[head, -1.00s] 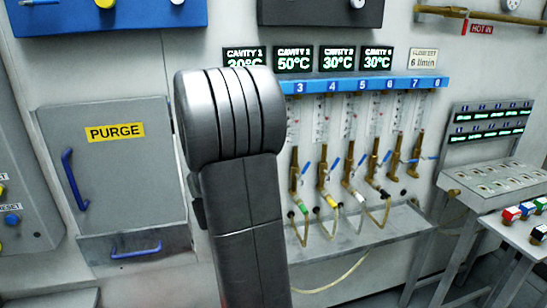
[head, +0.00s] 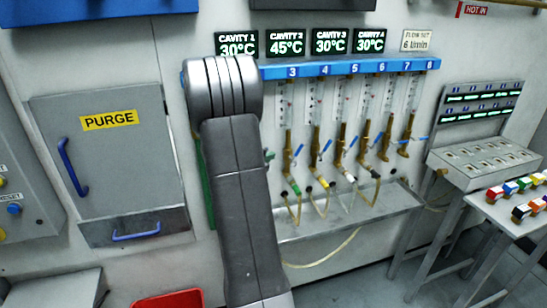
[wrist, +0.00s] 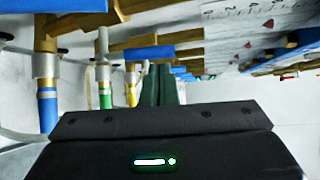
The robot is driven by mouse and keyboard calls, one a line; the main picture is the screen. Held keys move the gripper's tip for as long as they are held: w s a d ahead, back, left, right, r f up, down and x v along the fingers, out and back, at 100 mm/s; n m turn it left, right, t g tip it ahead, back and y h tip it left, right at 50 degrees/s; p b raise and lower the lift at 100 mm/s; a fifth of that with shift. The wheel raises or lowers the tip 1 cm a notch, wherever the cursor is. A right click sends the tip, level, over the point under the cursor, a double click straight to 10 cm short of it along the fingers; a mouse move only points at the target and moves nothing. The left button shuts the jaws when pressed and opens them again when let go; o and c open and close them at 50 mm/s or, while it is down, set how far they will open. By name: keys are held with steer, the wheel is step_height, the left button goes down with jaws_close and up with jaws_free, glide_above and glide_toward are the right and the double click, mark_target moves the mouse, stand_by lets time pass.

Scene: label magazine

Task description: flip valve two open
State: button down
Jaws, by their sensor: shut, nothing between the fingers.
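The valve row hangs under a blue numbered strip (head: 345,69) in the head view. Numbers 3 to 8 show; my arm hides the left end, including valve two. In the wrist view a brass valve with a blue-banded hose (wrist: 47,105) stands at left, with a blue handle (wrist: 62,5) above it at the top edge. I cannot read its number. Another blue handle (wrist: 150,53) lies level farther on, just above the fingertips. My gripper (wrist: 158,72) is shut and empty, its dark green fingers together below that handle. Contact cannot be told.
Hoses with a green band (wrist: 105,98) and a yellow band (wrist: 131,92) stand beyond, left of my fingers. A metal shelf (head: 395,212) runs below the valves. The cavity 2 display (head: 286,42) reads 45°C. A purge cabinet (head: 110,165) is at left.

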steer(key=shift+w+a, duration=0.1)
steer(key=shift+a, duration=0.05)
steer(key=shift+f, duration=0.1)
steer(key=n+t+b, duration=0.1)
steer(key=b, duration=0.3)
steer(key=a+t+h+b, duration=0.1)
steer(key=b, duration=0.3)
steer(key=shift+s+a+n+h, duration=0.25)
steer(key=shift+n+h, duration=0.05)
steer(key=shift+n, duration=0.1)
steer(key=shift+d, duration=0.1)
